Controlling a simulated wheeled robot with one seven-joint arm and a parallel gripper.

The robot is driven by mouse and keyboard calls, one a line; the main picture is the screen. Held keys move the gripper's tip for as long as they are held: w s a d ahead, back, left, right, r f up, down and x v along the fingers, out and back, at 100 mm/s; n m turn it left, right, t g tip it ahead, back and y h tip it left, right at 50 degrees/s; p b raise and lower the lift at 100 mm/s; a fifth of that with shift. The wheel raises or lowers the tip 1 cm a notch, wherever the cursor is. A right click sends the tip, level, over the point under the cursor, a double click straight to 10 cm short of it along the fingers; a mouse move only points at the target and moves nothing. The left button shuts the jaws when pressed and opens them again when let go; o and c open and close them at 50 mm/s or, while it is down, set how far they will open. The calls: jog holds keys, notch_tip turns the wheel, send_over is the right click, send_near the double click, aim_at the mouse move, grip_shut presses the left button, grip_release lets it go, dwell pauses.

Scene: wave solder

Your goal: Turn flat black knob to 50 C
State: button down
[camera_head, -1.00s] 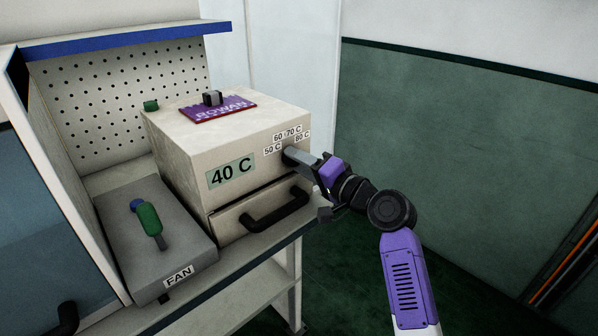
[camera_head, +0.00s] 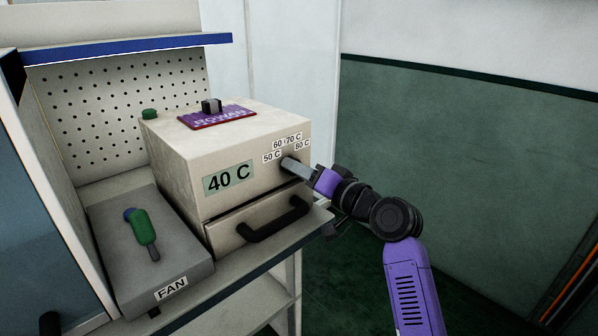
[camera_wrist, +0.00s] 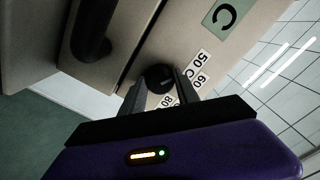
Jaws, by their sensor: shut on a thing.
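The flat black knob (camera_wrist: 160,78) is on the front of a beige oven-like box (camera_head: 180,175), on the right of its front face. In the wrist view my gripper (camera_wrist: 160,88) has one finger on each side of the knob and is shut on it. In the head view my gripper (camera_head: 289,165) covers most of the knob. The labels 50 C (camera_head: 272,156), 60, 70 C and 80 C (camera_head: 302,143) arc around it. The green display (camera_head: 228,178) reads 40 C. The knob's exact pointing direction is hard to tell.
A drawer with a black handle (camera_head: 272,221) lies below the knob, close to my gripper. A grey FAN box (camera_head: 175,270) with a green-handled lever (camera_head: 143,228) stands at left. A purple sign (camera_head: 220,118) lies on the box. Free room lies to the right.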

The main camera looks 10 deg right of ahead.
jog(key=shift+f, duration=0.15)
jog(key=c, duration=0.9)
grip_release()
jog(key=v, duration=0.7)
jog(key=shift+s+d+p, duration=0.2)
jog(key=shift+s+p, duration=0.15)
